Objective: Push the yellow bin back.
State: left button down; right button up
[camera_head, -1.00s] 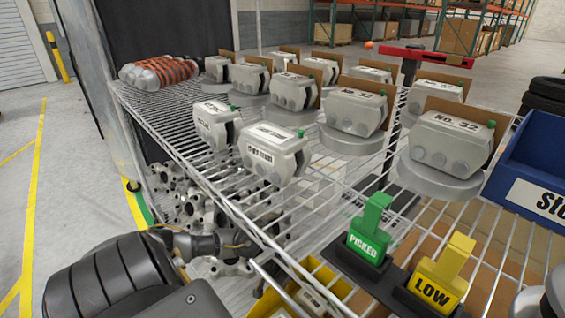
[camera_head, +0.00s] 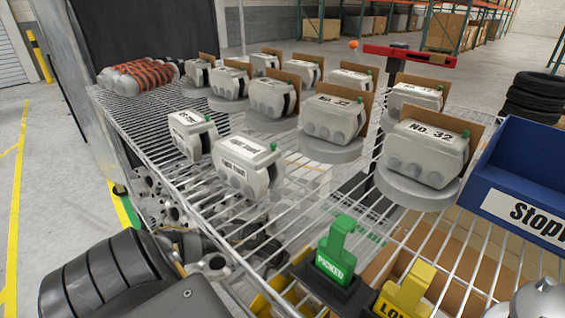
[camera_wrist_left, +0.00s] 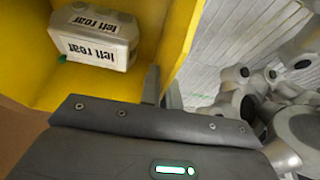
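The yellow bin fills the upper left of the left wrist view, with its side wall (camera_wrist_left: 182,40) running down to my gripper. A grey caliper marked "left rear" (camera_wrist_left: 95,38) lies inside it. In the head view only slivers of yellow bin (camera_head: 262,306) show below the wire shelf. My left gripper (camera_wrist_left: 163,86) has its two fingers close together on either side of the bin's wall, with a strip of yellow between them. In the head view my left arm comes in at the bottom left and its fingers are hidden.
The wire shelf (camera_head: 300,190) above holds several grey calipers on round stands. A green "PICKED" tag (camera_head: 336,250), a yellow "LOW" tag (camera_head: 405,292) and a blue bin (camera_head: 525,180) stand at the right. Loose metal parts (camera_wrist_left: 265,90) lie beside the yellow bin.

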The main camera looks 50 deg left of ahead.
pick_arm(q)
jog(key=shift+w+a, duration=0.1)
jog(key=shift+w, duration=0.95)
pick_arm(e)
jog(key=shift+w+d+f, duration=0.1)
jog(key=shift+w+f, duration=0.2)
jog(key=shift+f, duration=0.1)
pick_arm(q)
jog(key=shift+r, duration=0.1)
jog(key=c, duration=1.6)
grip_release()
jog(key=shift+o, duration=0.2)
jog(key=shift+s, duration=0.1)
pick_arm(e)
jog(key=shift+r, duration=0.1)
